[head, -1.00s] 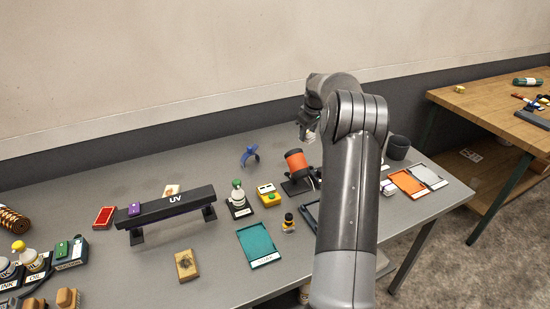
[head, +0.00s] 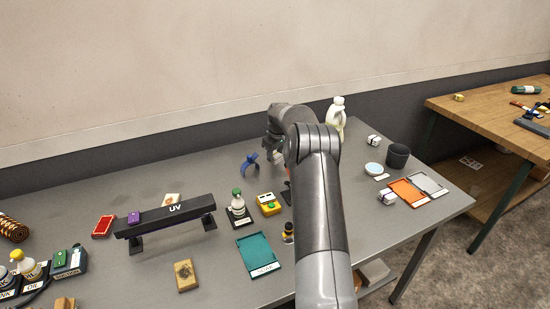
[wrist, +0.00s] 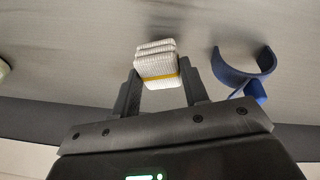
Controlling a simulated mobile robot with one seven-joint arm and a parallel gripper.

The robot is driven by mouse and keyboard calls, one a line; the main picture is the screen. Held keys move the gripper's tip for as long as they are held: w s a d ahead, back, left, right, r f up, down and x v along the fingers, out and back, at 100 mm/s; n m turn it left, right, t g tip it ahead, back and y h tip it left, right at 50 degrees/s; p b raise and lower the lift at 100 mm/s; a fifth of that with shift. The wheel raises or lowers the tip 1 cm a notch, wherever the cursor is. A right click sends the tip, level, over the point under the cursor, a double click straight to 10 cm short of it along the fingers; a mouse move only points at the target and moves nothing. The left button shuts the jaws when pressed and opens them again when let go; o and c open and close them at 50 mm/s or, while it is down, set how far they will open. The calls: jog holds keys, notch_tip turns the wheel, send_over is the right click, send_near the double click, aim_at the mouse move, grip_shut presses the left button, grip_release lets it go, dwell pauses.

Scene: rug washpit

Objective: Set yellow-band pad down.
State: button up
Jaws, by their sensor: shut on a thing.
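The yellow-band pad (wrist: 156,62) is a folded white ribbed pad with a yellow stripe, seen in the wrist view between the two fingers. My gripper (wrist: 160,88) is shut on it. In the head view my gripper (head: 273,155) is above the back part of the grey table (head: 215,262), just right of a blue curved holder (head: 249,166). The pad is small there and partly hidden by my arm. I cannot tell from these views how far the pad is above the table. The blue holder also shows right of the pad in the wrist view (wrist: 244,72).
A green-capped bottle (head: 238,205) and a yellow box (head: 268,203) stand in front of the holder. A teal tray (head: 259,254) lies nearer. Orange (head: 407,192) and grey (head: 428,183) trays lie at right. My arm hides the table's middle.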

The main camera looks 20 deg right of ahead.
jog(key=shift+f, duration=1.05)
jog(key=o, duration=1)
jog(key=shift+f, duration=0.15)
jog(key=shift+c, duration=0.2)
